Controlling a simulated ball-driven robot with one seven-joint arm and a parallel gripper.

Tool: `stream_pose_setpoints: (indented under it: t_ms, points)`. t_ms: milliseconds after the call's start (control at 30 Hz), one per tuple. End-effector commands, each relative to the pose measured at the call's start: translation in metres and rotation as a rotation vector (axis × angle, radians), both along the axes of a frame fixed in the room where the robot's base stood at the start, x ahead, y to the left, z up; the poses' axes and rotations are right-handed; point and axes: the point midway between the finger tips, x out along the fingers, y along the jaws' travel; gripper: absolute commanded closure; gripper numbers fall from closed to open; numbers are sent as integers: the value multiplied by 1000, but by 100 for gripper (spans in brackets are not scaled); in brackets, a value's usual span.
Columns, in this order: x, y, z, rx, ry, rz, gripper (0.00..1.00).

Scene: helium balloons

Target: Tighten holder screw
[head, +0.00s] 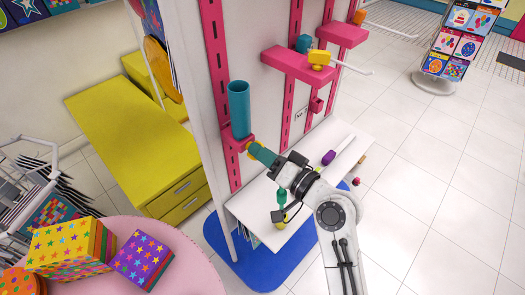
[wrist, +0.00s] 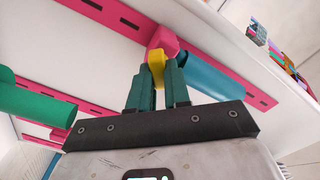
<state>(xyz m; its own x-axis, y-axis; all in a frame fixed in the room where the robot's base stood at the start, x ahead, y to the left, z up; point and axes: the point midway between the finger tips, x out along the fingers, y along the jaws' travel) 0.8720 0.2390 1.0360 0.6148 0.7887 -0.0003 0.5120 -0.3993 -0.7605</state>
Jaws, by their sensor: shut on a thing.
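The holder (head: 238,140) is a pink bracket on a pink slotted rail of the white panel. It carries an upright teal cylinder (head: 239,108). The screw is a yellow knob (wrist: 157,62) on the side of the pink holder, which also shows in the wrist view (wrist: 165,40). My gripper (wrist: 157,85) has teal fingers, one on each side of the yellow screw, and is shut on it. In the head view my gripper (head: 259,152) reaches the holder from the right and mostly hides the screw. The teal cylinder also shows behind the fingers in the wrist view (wrist: 215,80).
Pink shelves (head: 300,65) jut from the panel on the right. A white shelf (head: 262,212) lies below my arm above a blue base (head: 240,265). A yellow drawer cabinet (head: 140,135) stands left. A pink round table (head: 185,275) with gift boxes is front left.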

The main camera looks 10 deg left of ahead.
Motion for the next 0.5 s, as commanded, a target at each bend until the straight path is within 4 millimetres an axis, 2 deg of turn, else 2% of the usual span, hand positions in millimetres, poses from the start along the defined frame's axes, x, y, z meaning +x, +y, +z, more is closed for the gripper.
stream_pose_setpoints:
  t_ms: [400, 433, 500]
  points:
    - [0, -1, -1, 4, 6, -2, 100]
    - [0, -1, -1, 4, 6, -2, 82]
    - [0, -1, -1, 4, 6, -2, 75]
